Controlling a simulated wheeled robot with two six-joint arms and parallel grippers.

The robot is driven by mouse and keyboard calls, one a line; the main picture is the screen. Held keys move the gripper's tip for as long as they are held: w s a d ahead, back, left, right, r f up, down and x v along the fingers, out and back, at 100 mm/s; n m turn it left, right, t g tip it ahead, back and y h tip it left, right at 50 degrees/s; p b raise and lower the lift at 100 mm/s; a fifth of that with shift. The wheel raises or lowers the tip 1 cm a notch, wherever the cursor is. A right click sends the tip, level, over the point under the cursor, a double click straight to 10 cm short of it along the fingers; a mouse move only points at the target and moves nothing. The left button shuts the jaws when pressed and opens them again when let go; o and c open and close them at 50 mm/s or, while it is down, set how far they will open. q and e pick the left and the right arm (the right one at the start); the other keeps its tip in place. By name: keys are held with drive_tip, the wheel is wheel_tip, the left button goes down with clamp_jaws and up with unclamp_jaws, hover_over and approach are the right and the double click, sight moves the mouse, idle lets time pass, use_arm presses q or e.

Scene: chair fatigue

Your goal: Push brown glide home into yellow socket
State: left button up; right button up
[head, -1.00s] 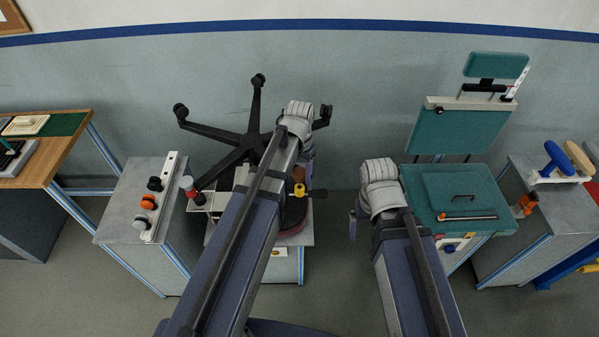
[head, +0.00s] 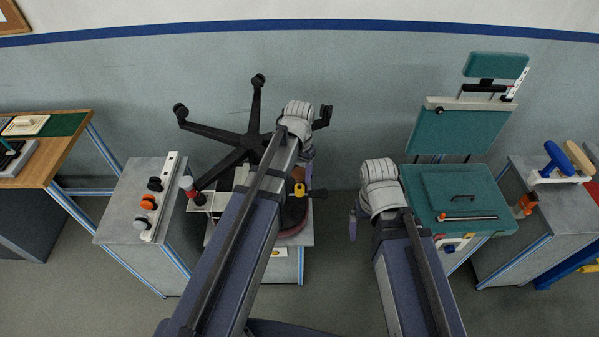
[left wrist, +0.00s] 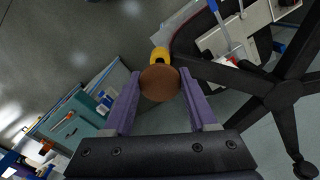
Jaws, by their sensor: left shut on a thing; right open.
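The brown glide (left wrist: 159,83) is a round brown disc between the fingers of my left gripper (left wrist: 160,98) in the left wrist view. My left gripper (head: 308,175) is shut on it, and in the head view the arm hides most of the jaws and the glide. The yellow socket (left wrist: 160,55) shows just beyond the glide, at the end of a black chair-base leg. It also shows in the head view (head: 299,189). The glide overlaps its edge, and I cannot tell whether they touch. My right gripper (head: 352,226) is open and empty, mostly behind its arm.
A grey cabinet (head: 125,205) with orange and black round parts is at left. A teal chair seat and back (head: 460,195) stand at right. Floor is free between the arms.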

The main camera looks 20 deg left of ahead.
sight(299, 179)
use_arm(q)
drive_tip(key=shift+f+b, duration=1.75)
drive_tip(key=o, duration=1.3)
drive_tip(key=shift+o, duration=0.2)
drive_tip(key=shift+r, duration=0.1)
wheel_tip(299, 179, up, 8)
drive_tip(key=p, duration=0.8)
drive_tip(key=shift+f, duration=0.2)
drive_tip(key=shift+f, duration=0.1)
wheel_tip(299, 179, down, 8)
drive_tip(key=b, duration=0.8)
drive_tip(key=shift+r, duration=0.4)
drive_tip(key=shift+f, duration=0.1)
